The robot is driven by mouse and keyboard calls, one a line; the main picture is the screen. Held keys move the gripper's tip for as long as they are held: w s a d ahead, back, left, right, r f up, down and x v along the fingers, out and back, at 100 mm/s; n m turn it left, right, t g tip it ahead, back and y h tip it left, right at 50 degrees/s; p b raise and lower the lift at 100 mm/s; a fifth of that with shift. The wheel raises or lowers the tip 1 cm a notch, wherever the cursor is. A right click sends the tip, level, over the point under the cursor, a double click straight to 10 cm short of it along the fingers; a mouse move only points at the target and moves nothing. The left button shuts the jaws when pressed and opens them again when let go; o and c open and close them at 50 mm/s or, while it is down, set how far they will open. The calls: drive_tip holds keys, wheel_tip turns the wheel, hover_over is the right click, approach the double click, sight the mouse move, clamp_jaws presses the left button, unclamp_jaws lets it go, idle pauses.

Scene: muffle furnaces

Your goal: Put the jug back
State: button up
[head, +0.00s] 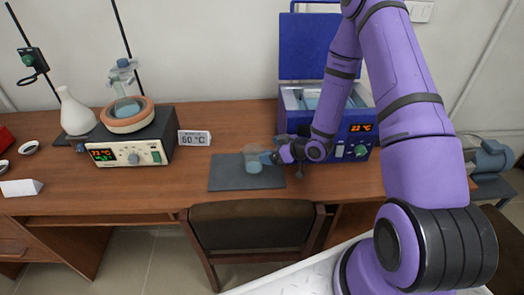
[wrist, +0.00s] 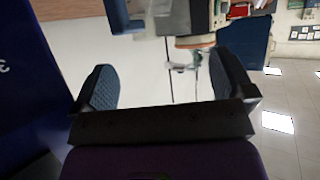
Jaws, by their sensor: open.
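A clear glass jug (head: 254,160) with pale blue liquid stands upright on a dark grey mat (head: 225,177) on the desk. My gripper (head: 268,157) is at the jug's right side, low over the mat, reaching in from the right. Its fingers are open; whether they touch the jug cannot be told. In the wrist view the two open fingers of my gripper (wrist: 164,78) stand wide apart, and I cannot make out the jug between them.
A blue bath (head: 358,138) with its lid (head: 308,48) raised and a 22 °C display stands behind my arm. A heater (head: 128,152) holding a flask, a white flask (head: 76,112) and a 60 °C sign (head: 194,138) are left. A chair (head: 250,225) stands in front.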

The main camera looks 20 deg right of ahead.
drive_tip(key=v, duration=0.5)
drive_tip(key=shift+s+d+r, duration=0.15)
drive_tip(key=shift+s+d, duration=0.1)
drive_tip(key=shift+s, duration=0.05)
